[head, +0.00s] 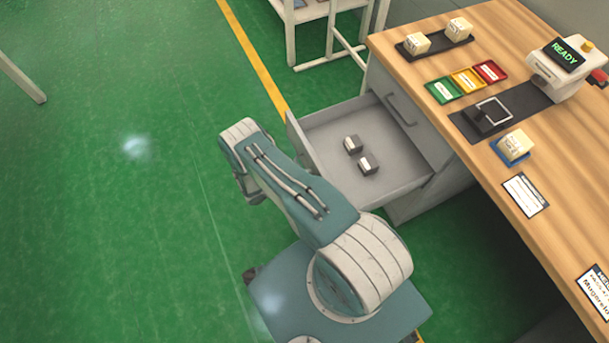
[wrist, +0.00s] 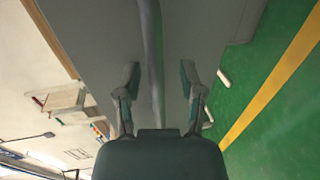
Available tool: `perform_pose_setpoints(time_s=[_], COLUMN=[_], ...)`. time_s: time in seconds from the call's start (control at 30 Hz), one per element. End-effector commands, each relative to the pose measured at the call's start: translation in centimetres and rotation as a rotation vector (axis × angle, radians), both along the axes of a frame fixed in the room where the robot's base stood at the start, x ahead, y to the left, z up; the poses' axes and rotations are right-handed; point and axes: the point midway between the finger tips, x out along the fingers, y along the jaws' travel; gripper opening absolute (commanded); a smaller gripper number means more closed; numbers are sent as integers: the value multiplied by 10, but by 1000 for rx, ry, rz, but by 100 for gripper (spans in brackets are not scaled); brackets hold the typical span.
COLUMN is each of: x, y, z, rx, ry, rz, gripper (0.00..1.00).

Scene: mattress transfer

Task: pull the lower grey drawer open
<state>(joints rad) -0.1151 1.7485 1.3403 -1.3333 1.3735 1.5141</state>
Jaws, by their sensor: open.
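The lower grey drawer (head: 385,178) is pulled well out of the cabinet under the wooden bench in the head view. Two small dark grey blocks with pale faces, one farther (head: 353,144) and one nearer (head: 368,163), lie on its floor. My arm stands just outside the drawer front and hides part of it; my gripper is hidden there. In the wrist view my gripper (wrist: 160,78) is open, its fingers on either side of a long grey bar (wrist: 153,30) that looks like the drawer handle. Whether the fingers touch it, I cannot tell.
A closed upper drawer with a handle (head: 400,108) sits above the open one. The bench top (head: 550,185) holds a black tray (head: 435,44), coloured trays, pale boxes and a device reading READY (head: 562,55). Green floor (head: 110,220) lies clear to the left.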

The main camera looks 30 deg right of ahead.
Motion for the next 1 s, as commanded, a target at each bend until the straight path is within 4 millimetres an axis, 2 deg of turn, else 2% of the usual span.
perform_pose_setpoints(time_s=[0.27,0.37,0.73,0.9,1.0], x=[2,4,12,14,14], y=[7,20,94,112,116], z=[3,5,20,23,24], rx=[-3,-3,-1,-1,-1], ry=[-2,-3,-3,0,0], rz=[3,4,4,2,0], gripper=[51,51,51,51,51])
